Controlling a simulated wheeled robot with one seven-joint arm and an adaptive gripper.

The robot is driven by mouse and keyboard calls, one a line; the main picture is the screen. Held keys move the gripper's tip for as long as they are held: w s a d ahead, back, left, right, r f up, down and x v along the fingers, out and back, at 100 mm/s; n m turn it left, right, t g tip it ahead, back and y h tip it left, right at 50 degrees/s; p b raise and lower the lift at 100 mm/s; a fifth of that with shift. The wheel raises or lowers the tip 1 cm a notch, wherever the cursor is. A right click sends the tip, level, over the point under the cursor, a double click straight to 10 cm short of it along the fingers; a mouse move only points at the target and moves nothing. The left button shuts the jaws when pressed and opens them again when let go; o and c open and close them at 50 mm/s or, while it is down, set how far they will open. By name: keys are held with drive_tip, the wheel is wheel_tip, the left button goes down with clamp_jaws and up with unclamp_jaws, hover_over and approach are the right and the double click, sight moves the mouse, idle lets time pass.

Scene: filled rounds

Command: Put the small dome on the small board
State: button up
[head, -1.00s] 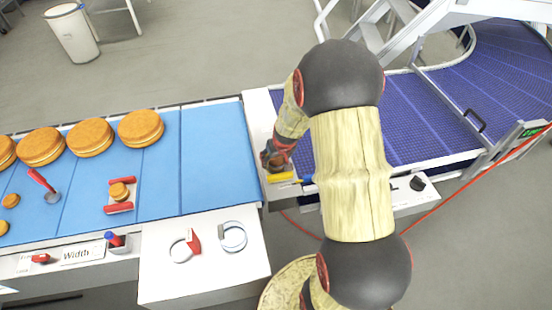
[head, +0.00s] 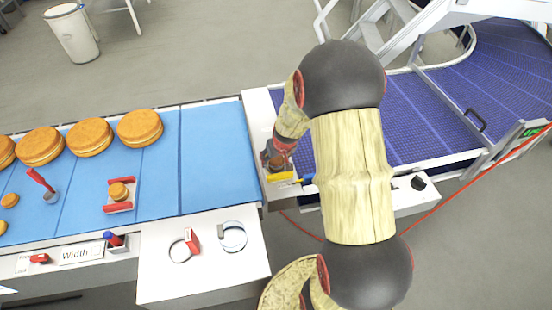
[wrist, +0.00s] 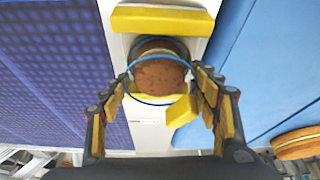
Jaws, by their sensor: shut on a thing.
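The small dome (wrist: 163,104) shows in the wrist view as a clear cover with a thin blue rim. My gripper (wrist: 162,92) is shut on it, one finger on each side. Inside the rim's outline is a brown filled round (wrist: 158,76) with a pale layer. The small board shows by its yellow end bar (wrist: 162,20), and by the same bar in the head view (head: 280,176). A smaller yellow block (wrist: 182,112) shows by the right finger; I cannot tell what it belongs to. Whether the rim touches the board is unclear.
A red-barred board (head: 118,207) with a small round stands on the blue belt (head: 215,160). Large rounds (head: 140,127) line the belt's back. Two ring-shaped things, one with a red block (head: 193,240), one grey-blue (head: 233,248), lie on the white front panel. A purple belt (head: 420,130) lies right.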

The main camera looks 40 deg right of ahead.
drive_tip(key=shift+f, duration=0.15)
drive_tip(key=o, duration=1)
drive_tip(key=o, duration=0.4)
drive_tip(key=shift+o, duration=0.9)
drive_tip(key=shift+r+p, duration=2.45)
drive_tip(key=shift+r, duration=1.1)
